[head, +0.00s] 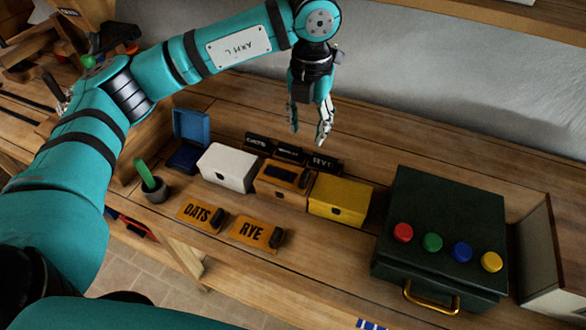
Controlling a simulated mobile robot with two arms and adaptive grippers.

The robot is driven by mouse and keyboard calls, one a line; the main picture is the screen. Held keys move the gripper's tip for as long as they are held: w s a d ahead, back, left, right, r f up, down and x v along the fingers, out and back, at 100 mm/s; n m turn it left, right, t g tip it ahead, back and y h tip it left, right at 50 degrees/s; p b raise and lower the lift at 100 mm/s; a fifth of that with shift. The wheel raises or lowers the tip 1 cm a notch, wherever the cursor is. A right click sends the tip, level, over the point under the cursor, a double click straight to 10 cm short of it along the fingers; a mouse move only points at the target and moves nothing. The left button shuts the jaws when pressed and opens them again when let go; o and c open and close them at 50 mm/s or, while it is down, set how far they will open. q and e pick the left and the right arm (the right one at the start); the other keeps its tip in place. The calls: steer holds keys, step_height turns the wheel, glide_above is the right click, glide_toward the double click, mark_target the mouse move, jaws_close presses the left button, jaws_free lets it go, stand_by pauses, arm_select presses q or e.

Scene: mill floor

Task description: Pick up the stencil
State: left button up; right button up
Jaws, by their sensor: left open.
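Two orange plates with black lettering and dark grips lie flat on the bench, one reading OATS (194,212) and one reading RYE (249,231); they look like stencils. Behind the boxes stand small black signs, including OATS (257,142) and RYE (323,163); the middle sign is too small to read. My left gripper (309,128) is open and empty, pointing down above the back of the bench. In the picture it is above the RYE sign, apart from the orange plates. My right gripper is not in view.
An open blue box (191,125), white box (228,166), wooden box (268,188) and yellow box (341,194) stand in a row. A dark cup (155,190) holds a green item. A dark green case (447,206) with coloured knobs stands right. The bench behind is clear.

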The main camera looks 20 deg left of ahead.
arm_select(q)
steer(key=p, duration=0.3)
glide_above(305, 174)
step_height(305, 174, down, 9)
steer(key=shift+w, duration=0.15)
steer(key=shift+f, duration=0.45)
step_height(305, 174, down, 4)
steer(key=shift+r+p, duration=0.15)
steer(key=shift+p, duration=1)
steer(key=shift+f, duration=0.45)
steer(key=shift+c, duration=0.2)
jaws_close()
